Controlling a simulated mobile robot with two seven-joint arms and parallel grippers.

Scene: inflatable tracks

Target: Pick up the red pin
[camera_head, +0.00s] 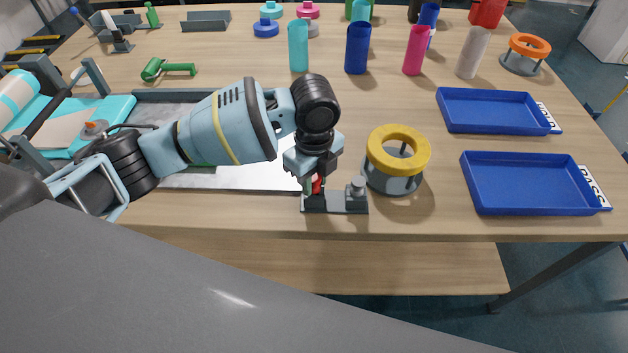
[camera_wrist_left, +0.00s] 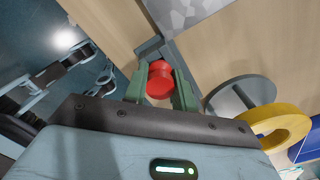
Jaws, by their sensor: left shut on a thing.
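The red pin (camera_wrist_left: 160,79) is between the two green fingers of my left gripper (camera_wrist_left: 160,88) in the left wrist view. The fingers are shut on it. In the head view only a bit of the red pin (camera_head: 317,185) shows below my left gripper (camera_head: 313,182), which points down over a small grey fixture (camera_head: 345,203) at the table's front edge. The pin's lower end is hidden, so I cannot tell whether it still sits in the fixture. My right gripper is not in view.
A grey stand with a yellow ring (camera_head: 415,139) is just right of the fixture. Two blue trays (camera_head: 490,212) (camera_head: 458,128) lie further right. Several coloured cups, including a teal one (camera_head: 298,47), stand behind. Bare table lies between the yellow ring and the cups.

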